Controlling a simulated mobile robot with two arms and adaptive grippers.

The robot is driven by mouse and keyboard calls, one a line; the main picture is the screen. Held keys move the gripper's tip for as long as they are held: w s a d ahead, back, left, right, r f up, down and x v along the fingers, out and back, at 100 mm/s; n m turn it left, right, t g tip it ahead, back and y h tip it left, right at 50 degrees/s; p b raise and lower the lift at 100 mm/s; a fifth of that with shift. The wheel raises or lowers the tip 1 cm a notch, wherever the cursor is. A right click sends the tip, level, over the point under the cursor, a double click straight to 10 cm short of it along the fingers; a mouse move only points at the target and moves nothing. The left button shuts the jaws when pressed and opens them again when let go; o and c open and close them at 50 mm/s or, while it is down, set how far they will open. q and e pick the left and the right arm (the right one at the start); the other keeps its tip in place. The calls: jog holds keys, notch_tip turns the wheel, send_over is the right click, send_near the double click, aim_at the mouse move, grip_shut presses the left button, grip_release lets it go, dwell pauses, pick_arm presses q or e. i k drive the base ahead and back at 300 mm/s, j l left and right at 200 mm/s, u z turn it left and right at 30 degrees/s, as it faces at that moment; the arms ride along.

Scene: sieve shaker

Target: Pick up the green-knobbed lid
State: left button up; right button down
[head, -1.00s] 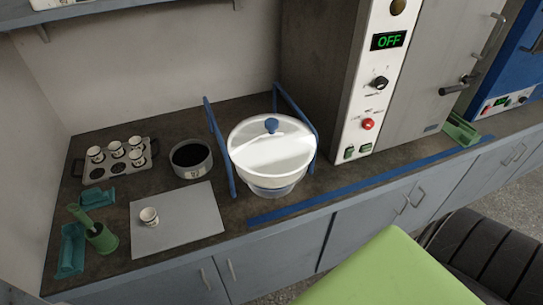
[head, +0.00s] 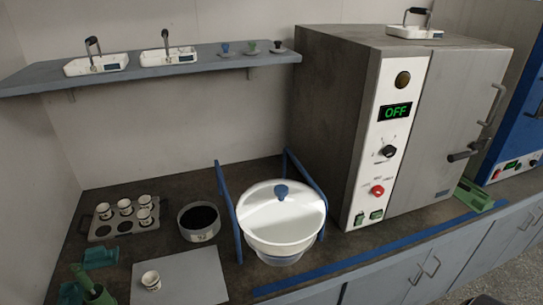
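The green-knobbed lid (head: 250,48) is a small flat lid with a dark green knob. It lies on the wall shelf in the head view, between a lid with a blue knob (head: 225,49) and a lid with a black knob (head: 277,48). All of its visible part is clear of other things. Neither of my grippers shows in the head view.
The shelf (head: 190,72) also holds two white trays with dark handles (head: 97,65). Below stand a white bowl with a blue-knobbed cover (head: 283,215) between blue rails, a dark pot (head: 199,222) and a cup rack (head: 122,228). A grey oven (head: 330,110) bounds the right side.

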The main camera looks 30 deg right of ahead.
aim_at(252, 52)
jog(key=k+l+z, duration=0.15)
jog(key=l, duration=0.65)
jog(key=l+z, duration=0.1)
jog(key=l, duration=0.7)
